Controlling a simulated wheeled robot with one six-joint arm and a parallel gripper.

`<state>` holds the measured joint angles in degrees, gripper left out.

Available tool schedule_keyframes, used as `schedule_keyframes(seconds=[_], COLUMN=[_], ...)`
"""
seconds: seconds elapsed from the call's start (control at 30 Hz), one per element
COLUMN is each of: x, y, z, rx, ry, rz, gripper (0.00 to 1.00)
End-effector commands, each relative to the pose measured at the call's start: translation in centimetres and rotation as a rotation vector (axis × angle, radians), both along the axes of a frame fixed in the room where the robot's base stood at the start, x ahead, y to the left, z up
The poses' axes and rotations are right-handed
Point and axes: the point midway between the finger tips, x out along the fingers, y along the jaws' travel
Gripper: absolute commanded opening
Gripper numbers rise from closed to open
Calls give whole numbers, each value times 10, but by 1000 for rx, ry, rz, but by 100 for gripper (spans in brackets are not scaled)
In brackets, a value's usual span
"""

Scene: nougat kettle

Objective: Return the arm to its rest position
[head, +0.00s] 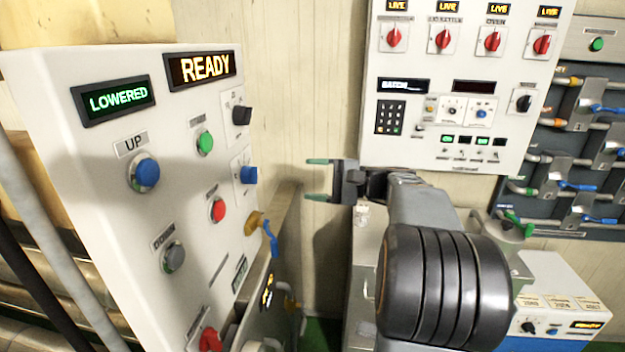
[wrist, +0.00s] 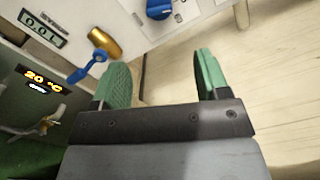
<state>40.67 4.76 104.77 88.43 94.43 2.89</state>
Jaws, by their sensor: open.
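My gripper (head: 318,179) is open and empty in the head view, with its green fingers pointing left toward the white control panel (head: 120,230). It is apart from the panel, in front of the pale wall. In the wrist view, both green fingers of my gripper (wrist: 160,85) are spread, with nothing between them. My arm extends from the lower right of the head view. The panel displays read "READY" (head: 200,70) and "LOWERED" (head: 113,101).
A brass valve with a blue handle (head: 270,238) sits at the panel's right edge. A white switch panel with red knobs (head: 460,90) hangs behind my arm. Valves on a dark board (head: 585,150) and a white box (head: 560,295) are at right.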

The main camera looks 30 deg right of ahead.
Motion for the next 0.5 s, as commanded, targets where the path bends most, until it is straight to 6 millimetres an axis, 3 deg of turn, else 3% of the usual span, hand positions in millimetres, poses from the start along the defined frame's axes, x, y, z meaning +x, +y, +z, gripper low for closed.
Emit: schedule_keyframes(seconds=[0.33, 0.43, 0.5], x=[3, 5, 0], y=[-2, -5, -6], z=[-3, -28, -62], rx=[-12, -89, -182], ry=[7, 82, 180], rz=[-18, -49, -66], gripper=[68, 68, 68])
